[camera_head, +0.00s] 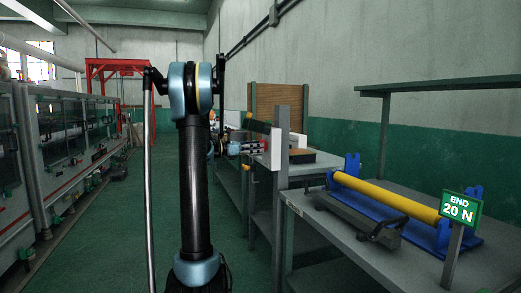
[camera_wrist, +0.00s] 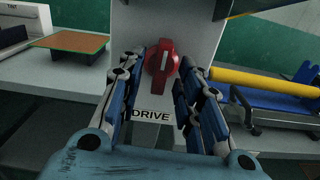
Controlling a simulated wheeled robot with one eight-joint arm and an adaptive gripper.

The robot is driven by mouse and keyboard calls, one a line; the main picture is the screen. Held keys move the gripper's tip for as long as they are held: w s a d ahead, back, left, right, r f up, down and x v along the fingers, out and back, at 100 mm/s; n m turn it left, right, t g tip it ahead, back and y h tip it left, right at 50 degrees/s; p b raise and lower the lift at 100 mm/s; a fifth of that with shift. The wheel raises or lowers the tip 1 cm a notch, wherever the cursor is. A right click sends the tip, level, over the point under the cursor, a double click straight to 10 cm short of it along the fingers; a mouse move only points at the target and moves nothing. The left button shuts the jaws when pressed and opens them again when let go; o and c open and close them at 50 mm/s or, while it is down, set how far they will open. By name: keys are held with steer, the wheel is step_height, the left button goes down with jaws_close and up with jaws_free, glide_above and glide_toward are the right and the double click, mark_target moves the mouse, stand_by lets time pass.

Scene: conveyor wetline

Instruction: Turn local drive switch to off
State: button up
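The red drive switch (camera_wrist: 161,58) is a rotary knob on a pale panel (camera_wrist: 193,27), above a label reading DRIVE (camera_wrist: 150,116). A white mark on the knob stands nearly upright, leaning slightly right at its top. My gripper (camera_wrist: 162,64) is open, with one finger on each side of the knob in the wrist view. I cannot tell whether either finger touches it. In the head view my gripper (camera_head: 246,147) faces the white panel (camera_head: 276,149) on a grey post, and the knob is hard to make out there.
A grey bench (camera_head: 352,247) to the right bears a yellow roller (camera_head: 388,196) on a blue stand and a green END 20 N sign (camera_head: 461,208). An orange-topped board (camera_wrist: 70,43) lies on another bench. The green aisle floor at left is clear.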

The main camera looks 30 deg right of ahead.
steer(key=v, duration=0.6)
stand_by(0.3)
stand_by(0.4)
steer(key=s+a+f+m+t+y, duration=0.2)
steer(key=s+a+f+m+y, duration=0.2)
steer(key=s+a+f, duration=0.6)
steer(key=s+a+f+m+t+y, duration=0.2)
steer(key=s+a+f+m+y, duration=0.3)
steer(key=a, duration=1.2)
steer(key=s+a+f+m+t+y, duration=0.2)
steer(key=s+a+f+m+y, duration=0.3)
steer(key=s+a+f, duration=0.9)
steer(key=s+y, duration=0.3)
steer(key=shift+s+f+y, duration=0.15)
steer(key=shift+f+y, duration=0.15)
steer(key=shift+f, duration=0.05)
